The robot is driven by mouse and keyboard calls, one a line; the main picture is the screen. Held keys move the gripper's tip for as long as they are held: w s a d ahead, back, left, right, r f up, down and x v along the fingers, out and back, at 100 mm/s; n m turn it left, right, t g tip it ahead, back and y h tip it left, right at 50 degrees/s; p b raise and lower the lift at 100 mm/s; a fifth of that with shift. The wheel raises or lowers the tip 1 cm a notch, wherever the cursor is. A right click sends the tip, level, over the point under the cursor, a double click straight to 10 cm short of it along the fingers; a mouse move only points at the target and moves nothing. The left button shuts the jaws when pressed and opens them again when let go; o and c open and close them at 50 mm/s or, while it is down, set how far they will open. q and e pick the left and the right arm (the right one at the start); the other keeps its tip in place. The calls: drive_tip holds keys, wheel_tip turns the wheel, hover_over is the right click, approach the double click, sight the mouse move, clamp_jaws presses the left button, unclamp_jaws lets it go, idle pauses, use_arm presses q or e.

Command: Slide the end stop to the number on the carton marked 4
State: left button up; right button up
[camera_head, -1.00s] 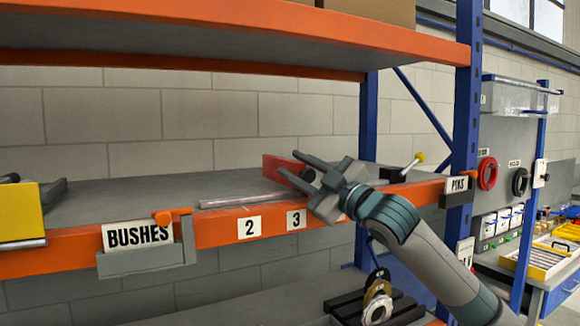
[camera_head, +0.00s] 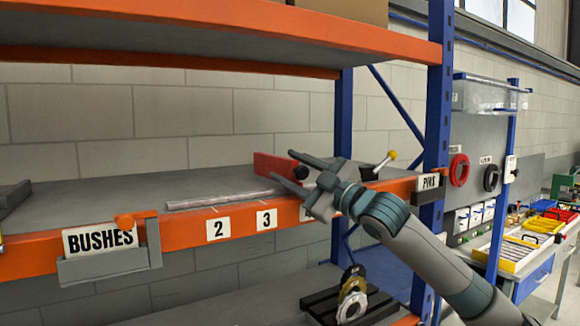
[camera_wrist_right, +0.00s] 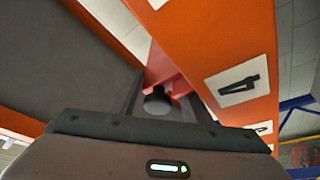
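The end stop, a red block (camera_head: 270,165) with a black knob (camera_head: 301,172), stands on the shelf's front part above and just right of the 3 label (camera_head: 266,219). My right gripper (camera_head: 284,172) reaches it from the right. Its fingers are apart, one on each side of the knob; contact is unclear. The right wrist view shows the knob (camera_wrist_right: 158,101) between the fingers and a white card marked 4 (camera_wrist_right: 238,84) on the orange rail. In the head view the label beyond 3 is mostly hidden by my gripper. No number shows on the carton (camera_head: 345,8) above. My left gripper is not in view.
A flat pale strip (camera_head: 222,200) lies left of the end stop. A yellow-knobbed lever (camera_head: 380,166) stands right of it, near the blue upright (camera_head: 434,120). Holders marked BUSHES (camera_head: 108,265) and PINS (camera_head: 428,194) hang on the orange rail. The upper shelf (camera_head: 200,40) is overhead.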

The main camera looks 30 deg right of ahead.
drive_tip(key=shift+d+r, duration=0.1)
drive_tip(key=shift+r, duration=0.05)
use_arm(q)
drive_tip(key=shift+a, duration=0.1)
use_arm(e)
drive_tip(key=shift+s, duration=0.1)
drive_tip(key=shift+s+d+f+b, duration=0.2)
drive_tip(key=shift+s+b, duration=0.2)
drive_tip(key=shift+s, duration=0.1)
use_arm(q)
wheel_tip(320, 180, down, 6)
drive_tip(key=b, duration=0.6)
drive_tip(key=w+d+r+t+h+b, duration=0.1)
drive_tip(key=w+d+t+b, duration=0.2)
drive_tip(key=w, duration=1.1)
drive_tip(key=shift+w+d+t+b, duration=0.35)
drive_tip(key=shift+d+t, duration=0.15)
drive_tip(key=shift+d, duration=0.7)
use_arm(e)
drive_tip(key=v, duration=1.6)
drive_tip(key=shift+f, duration=0.1)
